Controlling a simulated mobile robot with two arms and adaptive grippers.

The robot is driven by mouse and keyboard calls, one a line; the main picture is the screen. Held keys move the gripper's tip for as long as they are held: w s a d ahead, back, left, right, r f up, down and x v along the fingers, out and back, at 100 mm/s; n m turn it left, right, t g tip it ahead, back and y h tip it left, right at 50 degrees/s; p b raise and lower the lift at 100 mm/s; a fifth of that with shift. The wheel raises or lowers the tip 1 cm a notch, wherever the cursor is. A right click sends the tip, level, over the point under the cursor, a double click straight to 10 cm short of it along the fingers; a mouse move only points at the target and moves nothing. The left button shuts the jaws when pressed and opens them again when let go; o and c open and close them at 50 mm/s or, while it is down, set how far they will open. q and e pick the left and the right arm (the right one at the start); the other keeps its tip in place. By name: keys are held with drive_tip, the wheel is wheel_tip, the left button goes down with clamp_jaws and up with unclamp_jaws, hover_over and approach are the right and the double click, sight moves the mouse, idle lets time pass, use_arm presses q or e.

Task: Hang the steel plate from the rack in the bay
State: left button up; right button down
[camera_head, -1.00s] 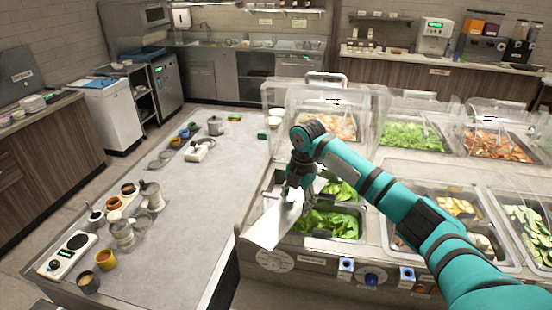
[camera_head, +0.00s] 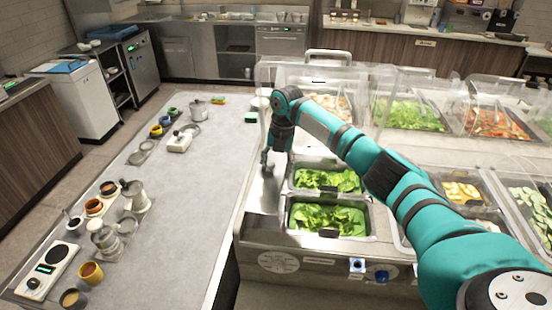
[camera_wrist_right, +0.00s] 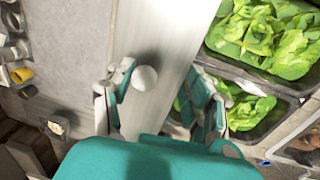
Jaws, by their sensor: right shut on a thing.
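My right gripper (camera_head: 268,161) is at the left edge of the salad counter, beside the pans of green leaves. It is shut on the steel plate (camera_head: 262,197), a pale flat sheet extending below the fingers toward the counter's near left corner. In the right wrist view, the plate (camera_wrist_right: 180,50) runs as a long pale strip between the fingers of the gripper (camera_wrist_right: 160,98), with a round white knob (camera_wrist_right: 145,78) in front. Whether the plate touches the counter is unclear. I cannot make out the rack for certain. My left gripper is out of view.
Two leaf pans (camera_head: 327,217) lie just right of the plate. Clear covers (camera_head: 400,78) stand behind them. The grey table (camera_head: 190,225) at left has a bare middle; jars, cups and a scale (camera_head: 48,268) line its left side.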

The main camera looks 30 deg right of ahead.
sight(277, 170)
drive_tip(key=f+b, duration=0.1)
drive_tip(key=f, duration=0.2)
drive_tip(key=shift+w+d+f+b, duration=0.1)
drive_tip(key=shift+w+f+b, duration=0.25)
drive_tip(key=shift+b, duration=0.05)
drive_tip(key=shift+s+f, duration=0.1)
drive_tip(key=shift+f, duration=0.25)
wheel_tip(277, 170, down, 2)
drive_tip(key=shift+b, duration=0.75)
drive_tip(key=shift+f, duration=0.55)
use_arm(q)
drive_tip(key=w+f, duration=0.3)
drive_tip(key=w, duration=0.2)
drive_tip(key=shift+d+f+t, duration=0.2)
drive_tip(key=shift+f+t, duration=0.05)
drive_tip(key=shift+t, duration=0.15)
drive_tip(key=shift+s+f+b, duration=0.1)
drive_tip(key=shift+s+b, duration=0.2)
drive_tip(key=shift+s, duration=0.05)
use_arm(e)
drive_tip(key=shift+f, duration=0.25)
